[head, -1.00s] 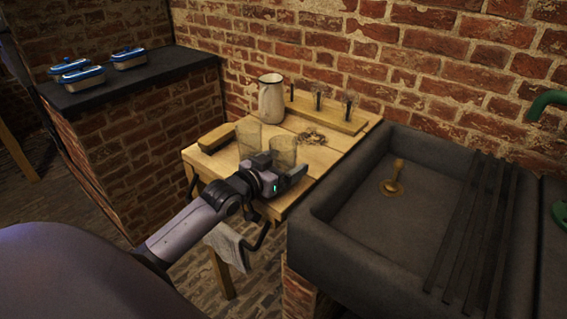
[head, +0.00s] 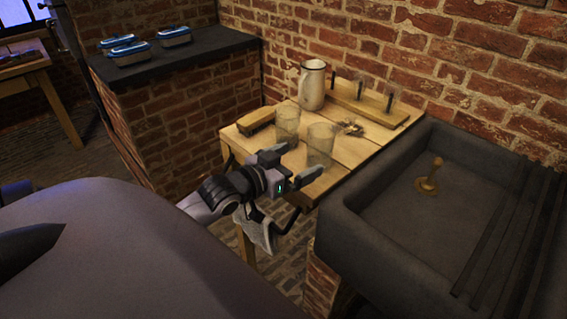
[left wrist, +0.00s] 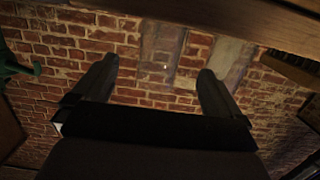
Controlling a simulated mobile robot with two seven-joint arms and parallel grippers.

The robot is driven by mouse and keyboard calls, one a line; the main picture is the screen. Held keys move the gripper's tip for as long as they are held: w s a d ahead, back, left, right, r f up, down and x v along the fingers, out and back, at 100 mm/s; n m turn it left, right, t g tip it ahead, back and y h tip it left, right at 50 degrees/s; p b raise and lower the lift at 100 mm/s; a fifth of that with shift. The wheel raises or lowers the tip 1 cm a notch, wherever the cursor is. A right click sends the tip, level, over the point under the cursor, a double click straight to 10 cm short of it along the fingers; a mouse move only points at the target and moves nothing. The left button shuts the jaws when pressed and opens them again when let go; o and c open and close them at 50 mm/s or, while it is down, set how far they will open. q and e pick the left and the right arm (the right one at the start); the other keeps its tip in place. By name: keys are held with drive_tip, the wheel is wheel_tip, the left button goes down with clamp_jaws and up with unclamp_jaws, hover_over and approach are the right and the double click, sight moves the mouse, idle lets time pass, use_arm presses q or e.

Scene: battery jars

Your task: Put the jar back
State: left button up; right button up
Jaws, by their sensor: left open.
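Two clear glass jars stand upright on the wooden table: a far left jar (head: 287,122) and a near right jar (head: 321,136). My left gripper (head: 294,161) is open and empty at the table's near edge, in front of the jars and seemingly apart from them. In the left wrist view its two fingers (left wrist: 158,78) are spread, with the brick wall behind and faint see-through shapes beyond the tips, probably the jars. My right gripper is not in view.
A pale jug (head: 312,86), a wooden rack (head: 366,104) with upright dark rods and a brush-like block (head: 256,120) stand on the table. A dark stone sink (head: 400,200) adjoins at right. Blue-lidded boxes (head: 175,36) sit on the dark ledge at left.

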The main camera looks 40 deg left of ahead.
use_arm(q)
drive_tip(key=shift+s+a+r, duration=0.1)
drive_tip(key=shift+s+r, duration=0.05)
drive_tip(key=shift+s, duration=0.75)
drive_tip(key=shift+s+a+r, duration=0.1)
drive_tip(key=shift+s+r, duration=0.05)
drive_tip(key=shift+s, duration=0.75)
